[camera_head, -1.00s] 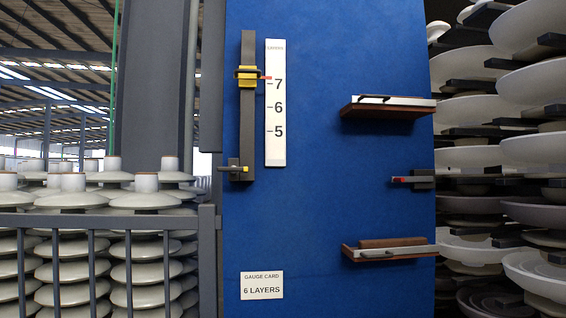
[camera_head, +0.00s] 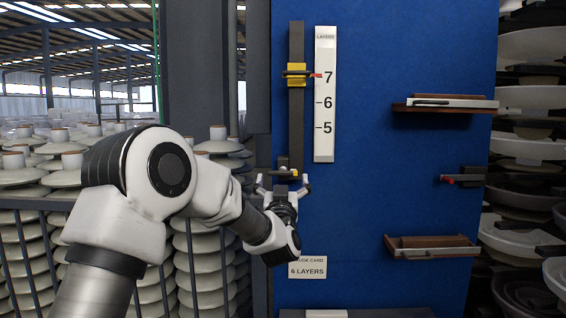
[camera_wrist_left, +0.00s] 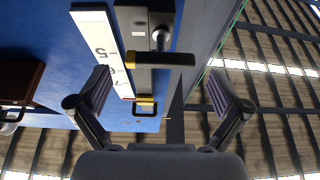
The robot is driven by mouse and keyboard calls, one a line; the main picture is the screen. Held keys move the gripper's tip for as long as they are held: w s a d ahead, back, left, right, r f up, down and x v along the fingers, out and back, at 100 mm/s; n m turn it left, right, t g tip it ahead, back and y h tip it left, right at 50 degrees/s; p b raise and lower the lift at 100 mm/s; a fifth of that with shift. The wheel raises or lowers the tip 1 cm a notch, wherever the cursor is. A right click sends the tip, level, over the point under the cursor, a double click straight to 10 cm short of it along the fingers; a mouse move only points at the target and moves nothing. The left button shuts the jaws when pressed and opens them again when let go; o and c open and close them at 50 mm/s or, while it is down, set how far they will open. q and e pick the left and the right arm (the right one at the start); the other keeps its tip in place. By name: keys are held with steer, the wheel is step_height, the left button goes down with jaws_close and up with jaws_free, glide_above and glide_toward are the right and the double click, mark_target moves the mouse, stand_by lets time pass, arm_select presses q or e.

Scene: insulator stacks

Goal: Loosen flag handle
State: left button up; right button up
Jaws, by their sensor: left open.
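A dark flag handle with a yellow tip (camera_head: 294,174) sits at the foot of the grey vertical rail (camera_head: 297,125) on the blue panel. In the left wrist view the handle (camera_wrist_left: 165,60) is a bar on a silver stem, lying across the picture. My left gripper (camera_head: 283,183) is open, just below and in front of it. In the wrist view the fingers (camera_wrist_left: 160,95) stand apart, with the handle beyond their tips and nothing between them. The yellow slider (camera_head: 296,75) sits high on the rail, its red pointer near 7. My right gripper is not in view.
A white layer scale (camera_head: 325,140) runs beside the rail. A "6 layers" card (camera_head: 307,270) is low on the panel, partly hidden by my arm. Two shelves (camera_head: 445,107) and a red-tipped handle (camera_head: 463,178) are at right. Insulator stacks and a fence flank the panel.

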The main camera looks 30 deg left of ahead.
mark_target(283, 174)
arm_select(q)
steer(key=p+x, duration=0.1)
steer(key=x, duration=0.2)
steer(key=shift+w+a, duration=0.25)
steer(key=shift+w, duration=0.05)
steer(key=shift+s, duration=0.15)
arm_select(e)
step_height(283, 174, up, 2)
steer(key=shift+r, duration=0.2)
arm_select(q)
steer(key=shift+d, duration=0.15)
steer(key=c, duration=1.1)
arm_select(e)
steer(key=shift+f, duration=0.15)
